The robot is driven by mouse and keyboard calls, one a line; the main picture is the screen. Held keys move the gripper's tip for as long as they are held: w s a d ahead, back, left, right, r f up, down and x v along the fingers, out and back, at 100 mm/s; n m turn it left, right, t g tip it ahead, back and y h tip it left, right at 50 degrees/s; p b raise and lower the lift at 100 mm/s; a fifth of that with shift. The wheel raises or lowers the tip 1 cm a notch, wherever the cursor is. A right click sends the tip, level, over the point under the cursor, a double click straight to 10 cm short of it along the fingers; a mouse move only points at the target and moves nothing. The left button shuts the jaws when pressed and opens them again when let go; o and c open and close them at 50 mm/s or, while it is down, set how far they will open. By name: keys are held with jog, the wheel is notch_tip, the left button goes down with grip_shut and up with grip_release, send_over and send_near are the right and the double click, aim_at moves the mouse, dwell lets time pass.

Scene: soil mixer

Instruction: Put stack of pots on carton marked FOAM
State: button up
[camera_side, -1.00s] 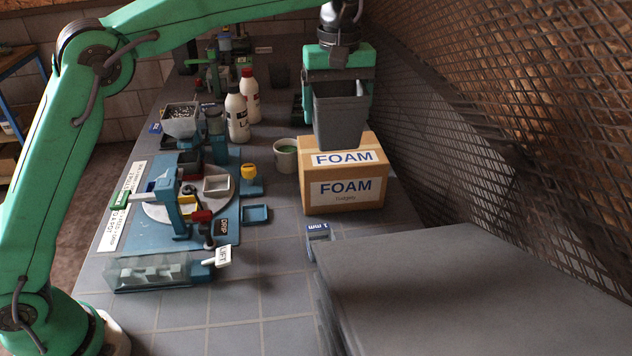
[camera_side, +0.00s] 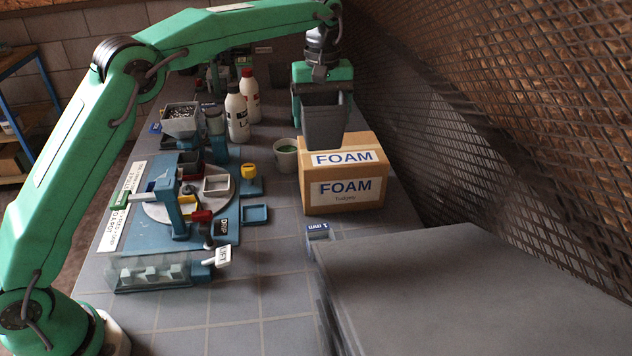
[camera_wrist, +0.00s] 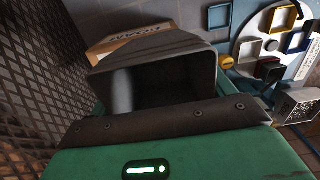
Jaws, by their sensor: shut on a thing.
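The stack of pots (camera_side: 324,124) is dark grey, square and tapered, hanging upright below my gripper (camera_side: 322,92). My gripper is shut on its upper part. The brown carton marked FOAM (camera_side: 372,192) stands on the bench. In the side view the stack's lower end overlaps the carton's left back top; I cannot tell whether they touch. In the wrist view the stack's open mouth (camera_wrist: 165,85) fills the middle, and part of the carton (camera_wrist: 105,47) shows beyond it. The stack hides much of the carton there, and the number of pots cannot be told.
A whitish cup with green contents (camera_side: 285,158) stands left of the carton. White bottles (camera_side: 237,118) and a blue station with a round plate (camera_side: 165,212) are further left. A mesh wall (camera_side: 450,150) rises on the right. A large grey slab (camera_side: 460,290) lies in front.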

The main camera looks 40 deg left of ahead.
jog(key=shift+w+a+f, duration=0.7)
jog(key=shift+w+a, duration=0.05)
jog(key=shift+a, duration=0.2)
jog(key=shift+f, duration=0.1)
jog(key=shift+f, duration=1.9)
jog(key=shift+f, duration=0.1)
jog(key=o, duration=0.9)
